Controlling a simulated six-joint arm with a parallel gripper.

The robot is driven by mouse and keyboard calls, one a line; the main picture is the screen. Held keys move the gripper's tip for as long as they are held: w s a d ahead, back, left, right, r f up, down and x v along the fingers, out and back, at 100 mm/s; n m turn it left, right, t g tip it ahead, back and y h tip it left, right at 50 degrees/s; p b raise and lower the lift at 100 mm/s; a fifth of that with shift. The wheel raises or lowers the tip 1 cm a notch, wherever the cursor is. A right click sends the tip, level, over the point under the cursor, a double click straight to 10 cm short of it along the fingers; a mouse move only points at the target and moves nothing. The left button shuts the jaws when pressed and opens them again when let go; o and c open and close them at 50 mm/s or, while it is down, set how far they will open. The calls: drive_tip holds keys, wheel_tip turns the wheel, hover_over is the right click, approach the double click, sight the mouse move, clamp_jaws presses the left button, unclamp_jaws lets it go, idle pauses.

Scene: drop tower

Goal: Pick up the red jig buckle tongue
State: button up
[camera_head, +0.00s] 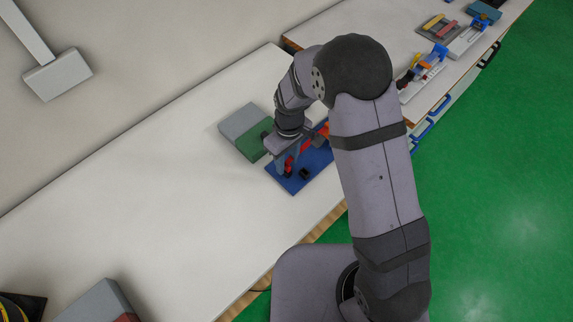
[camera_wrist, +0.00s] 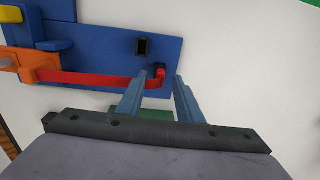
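A red strap (camera_wrist: 95,78) runs across a blue board (camera_wrist: 105,50) from an orange block (camera_wrist: 40,66) at the left. Its right end, the small raised red buckle tongue (camera_wrist: 160,72), stands near the board's lower right edge. My gripper (camera_wrist: 161,78) is open, with one grey finger at each side of the tongue in the picture. I cannot tell whether the fingers touch it or how high they are above the board. In the head view, my gripper (camera_head: 283,163) is over the blue board (camera_head: 312,172), partly hiding the red part (camera_head: 290,161).
A small black socket (camera_wrist: 143,46) stands on the board above the strap. Grey (camera_head: 241,121) and green (camera_head: 250,141) blocks lie beside the board's left side. A second table (camera_head: 390,30) with other fixtures is at the upper right.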

sight(287, 165)
drive_tip(key=shift+f, duration=0.25)
clamp_jaws()
drive_tip(key=shift+r, duration=0.1)
wheel_tip(287, 165, up, 10)
drive_tip(key=b, duration=0.3)
drive_tip(key=d+f+p, duration=0.3)
drive_tip(key=d+f, duration=0.1)
drive_tip(key=d, duration=0.1)
drive_tip(key=shift+s+d+f, duration=0.15)
drive_tip(key=shift+s+f, duration=0.15)
drive_tip(key=shift+f, duration=0.1)
